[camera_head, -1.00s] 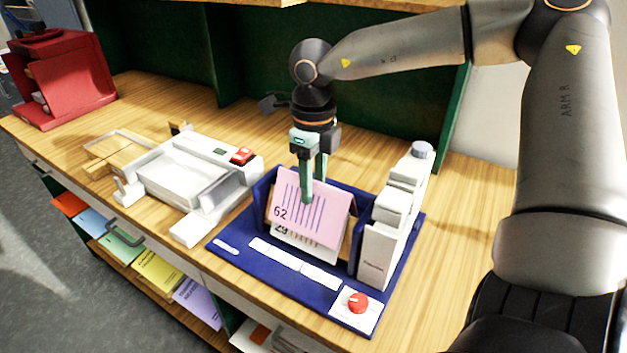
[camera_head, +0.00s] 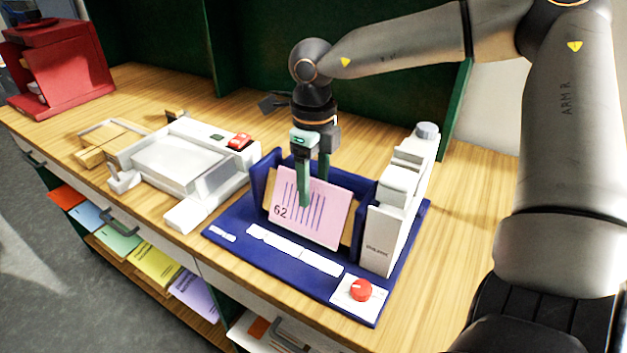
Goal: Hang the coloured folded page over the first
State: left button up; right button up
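The pink folded page (camera_head: 318,218), marked 62 with dark vertical stripes, hangs tilted in the dark blue stand (camera_head: 364,189). It covers the first page, whose white face marked 29 is now hidden. My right gripper (camera_head: 314,197) comes down from above at the page. One green finger is in front of the pink page, the other reaches down behind its top edge. The fingers stand apart with a visible gap. I cannot see whether the rear finger touches the page. My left gripper is not in view.
A white dispenser (camera_head: 394,205) stands right of the page. A red knob (camera_head: 361,290) sits at the base's front right corner. A white machine (camera_head: 180,165) and a wooden tray (camera_head: 98,150) lie left, a red holder (camera_head: 62,72) farther left. Bare table lies on the right.

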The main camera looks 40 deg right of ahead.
jog(key=shift+o, duration=0.6)
jog(key=shift+r, duration=0.1)
notch_tip(320, 180, up, 12)
jog(key=shift+r, duration=0.2)
dwell(0.4)
